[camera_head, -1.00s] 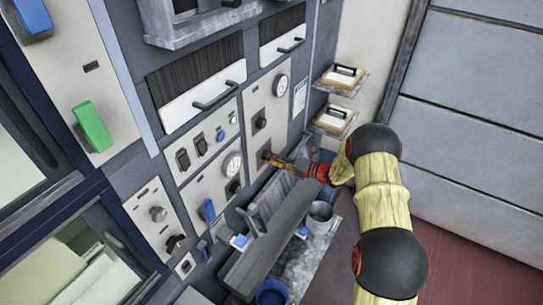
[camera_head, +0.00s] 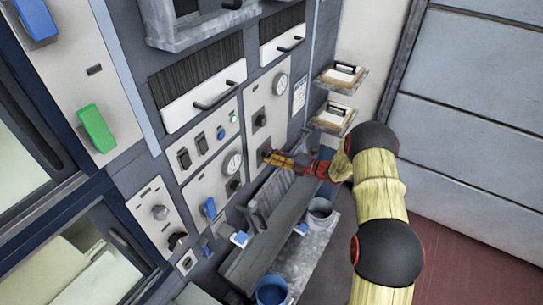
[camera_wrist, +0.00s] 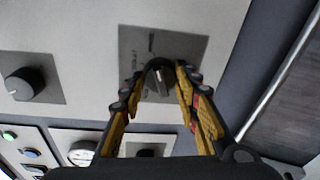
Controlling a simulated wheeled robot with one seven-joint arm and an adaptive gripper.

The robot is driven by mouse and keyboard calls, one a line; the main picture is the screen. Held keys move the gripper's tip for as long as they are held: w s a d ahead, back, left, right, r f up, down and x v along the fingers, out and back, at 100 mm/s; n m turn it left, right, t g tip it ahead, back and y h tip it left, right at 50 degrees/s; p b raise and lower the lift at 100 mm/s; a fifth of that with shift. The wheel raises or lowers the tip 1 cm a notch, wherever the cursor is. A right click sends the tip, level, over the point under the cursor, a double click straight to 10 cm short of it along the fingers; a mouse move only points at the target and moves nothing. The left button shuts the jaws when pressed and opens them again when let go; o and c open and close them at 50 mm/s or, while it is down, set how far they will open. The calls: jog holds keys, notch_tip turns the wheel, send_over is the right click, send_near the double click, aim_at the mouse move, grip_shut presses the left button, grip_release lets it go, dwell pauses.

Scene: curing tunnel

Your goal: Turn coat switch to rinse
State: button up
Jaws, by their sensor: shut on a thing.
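A dark rotary switch (camera_wrist: 159,77) with a pale pointer line sits on a dark grey plate (camera_wrist: 190,46) on the light panel. Small lettering around it is too blurred to read surely. My gripper (camera_wrist: 161,82) has its yellow-and-black fingers on either side of the knob, shut on it. In the head view my gripper (camera_head: 266,155) reaches the lower part of the narrow panel (camera_head: 268,95) with a gauge, and its fingers hide the knob there.
Another dark knob (camera_head: 260,120) is just above my gripper, and one (camera_wrist: 25,84) shows left in the wrist view. A blue handle (camera_head: 209,208) and a round gauge (camera_head: 232,163) are nearby. A grey trough (camera_head: 270,235) and buckets lie below.

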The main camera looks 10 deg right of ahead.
jog(key=o, duration=1.2)
jog(key=shift+c, duration=0.2)
jog(key=shift+d, duration=0.15)
jog(key=f+v, duration=0.1)
jog(key=v, duration=1)
jog(key=shift+s+d+r, duration=0.3)
jog(key=shift+r, duration=0.2)
